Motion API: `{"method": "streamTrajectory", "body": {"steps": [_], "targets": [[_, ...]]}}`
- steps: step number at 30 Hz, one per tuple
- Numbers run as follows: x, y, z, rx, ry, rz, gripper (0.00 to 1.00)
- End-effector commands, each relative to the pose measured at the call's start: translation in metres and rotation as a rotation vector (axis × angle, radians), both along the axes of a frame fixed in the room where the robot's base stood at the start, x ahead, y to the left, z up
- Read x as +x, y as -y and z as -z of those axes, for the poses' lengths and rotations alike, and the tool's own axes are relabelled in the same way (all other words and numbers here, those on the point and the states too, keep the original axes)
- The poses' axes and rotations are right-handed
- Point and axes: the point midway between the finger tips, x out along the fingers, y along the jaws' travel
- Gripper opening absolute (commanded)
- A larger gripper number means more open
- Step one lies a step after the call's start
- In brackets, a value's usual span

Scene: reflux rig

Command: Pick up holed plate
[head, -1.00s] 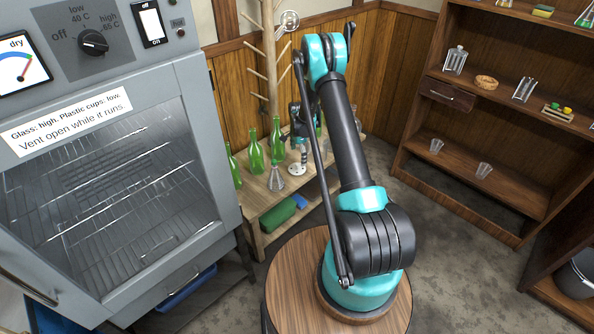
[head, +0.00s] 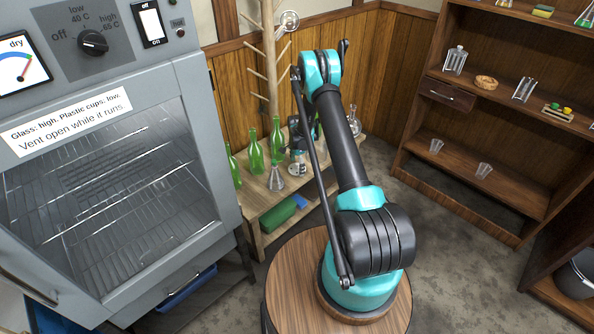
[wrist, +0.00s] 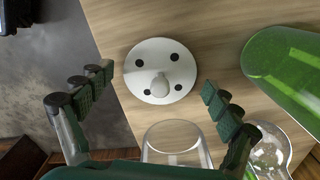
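My gripper (wrist: 158,82) is open. In the head view the gripper (head: 297,135) is over the bench, partly hidden by my arm.
A green bottle (wrist: 290,65) and clear glassware (wrist: 178,142) stand close to the right finger and below the plate in the wrist view. Several green bottles (head: 276,138), a conical flask (head: 276,178) and a wooden peg rack (head: 268,60) crowd the bench (head: 256,206). A drying cabinet (head: 110,170) stands left.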

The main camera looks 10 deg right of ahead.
Motion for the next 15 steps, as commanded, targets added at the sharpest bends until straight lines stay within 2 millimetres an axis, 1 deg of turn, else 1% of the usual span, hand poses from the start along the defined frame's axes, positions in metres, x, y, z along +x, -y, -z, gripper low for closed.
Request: {"method": "streamTrajectory", "body": {"steps": [1, 2, 10, 12, 15], "targets": [[0.0000, 0.0000, -0.0001, 0.000, 0.000, 0.000, 0.78], [0.0000, 0.0000, -0.0001, 0.000, 0.000, 0.000, 0.74], [0.0000, 0.0000, 0.0004, 0.000, 0.000, 0.000, 0.41], [0.0000, 0.0000, 0.0007, 0.000, 0.000, 0.000, 0.37], [-0.0001, -0.0001, 0.0011, 0.000, 0.000, 0.000, 0.37]]}}
